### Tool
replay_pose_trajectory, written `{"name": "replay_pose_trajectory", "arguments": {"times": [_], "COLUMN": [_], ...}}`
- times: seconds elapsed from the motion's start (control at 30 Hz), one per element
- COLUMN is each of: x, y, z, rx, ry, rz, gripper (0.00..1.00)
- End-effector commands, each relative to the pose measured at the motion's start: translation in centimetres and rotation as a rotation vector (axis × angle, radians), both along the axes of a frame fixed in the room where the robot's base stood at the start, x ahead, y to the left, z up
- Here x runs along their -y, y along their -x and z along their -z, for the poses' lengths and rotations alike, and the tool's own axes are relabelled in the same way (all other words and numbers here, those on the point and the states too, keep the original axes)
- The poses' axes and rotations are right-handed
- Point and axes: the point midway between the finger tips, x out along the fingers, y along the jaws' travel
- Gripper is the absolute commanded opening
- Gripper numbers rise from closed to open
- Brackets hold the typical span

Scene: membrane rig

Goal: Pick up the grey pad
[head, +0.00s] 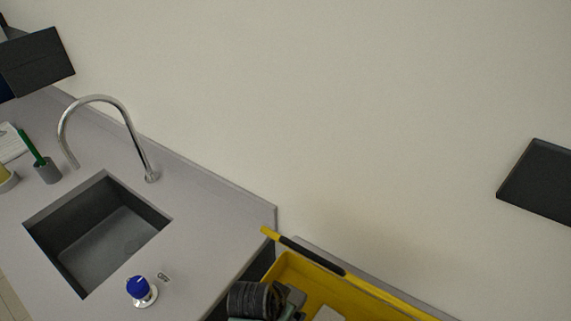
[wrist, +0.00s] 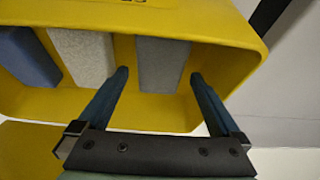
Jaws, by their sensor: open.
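The grey pad (wrist: 161,63) stands in a yellow bin (wrist: 222,20) in the wrist view, the rightmost of three pads in a row. My gripper (wrist: 158,76) is open, with its two blue fingers reaching over the bin's near wall. The fingertips lie on either side of the grey pad in the picture, with nothing held between them. I cannot tell how far the tips are from the pad. In the head view my gripper (head: 268,302) shows at the bottom edge over the yellow bin (head: 376,305); the grey pad cannot be made out there.
A pale speckled pad (wrist: 82,57) and a blue pad (wrist: 27,56) stand left of the grey one. In the head view, a counter (head: 205,215) holds a sink (head: 95,235), a tap (head: 105,98) and a blue-topped knob (head: 139,288). A dark panel (head: 540,183) is on the wall.

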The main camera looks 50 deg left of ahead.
Motion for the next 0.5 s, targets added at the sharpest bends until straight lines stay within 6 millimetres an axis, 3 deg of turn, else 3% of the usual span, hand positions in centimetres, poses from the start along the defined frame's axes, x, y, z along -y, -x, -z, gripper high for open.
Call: {"name": "replay_pose_trajectory", "arguments": {"times": [0.2,0.5], "x": [-0.2,-0.2], "y": [-0.7,-0.7], "z": [1.5,1.7], "rx": [0.001,0.002], "ry": [-0.002,-0.002], "rz": [0.001,0.001], "gripper": [1.00,1.00]}}
